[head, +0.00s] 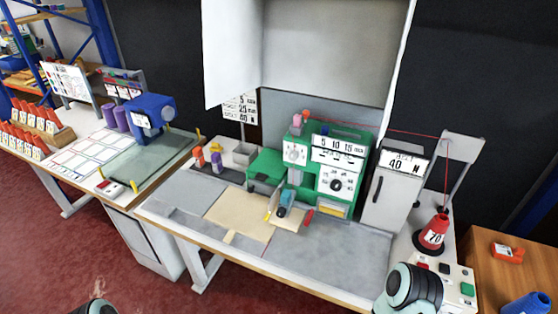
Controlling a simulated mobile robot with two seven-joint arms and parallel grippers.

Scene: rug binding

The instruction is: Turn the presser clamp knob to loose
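The green binding machine (264,163) stands at the back of the grey worktable. A blue-grey part (286,198) stands at the front over a beige piece (237,213) lying on the table. Neither gripper shows; only parts of my arms appear at the bottom edge.
A grey box (388,195) marked 40 N stands right of the machine. Beyond it are a red cone (433,234) marked 70 and a button panel (466,289). A white hood (325,50) hangs above. The table's front right (335,257) is clear.

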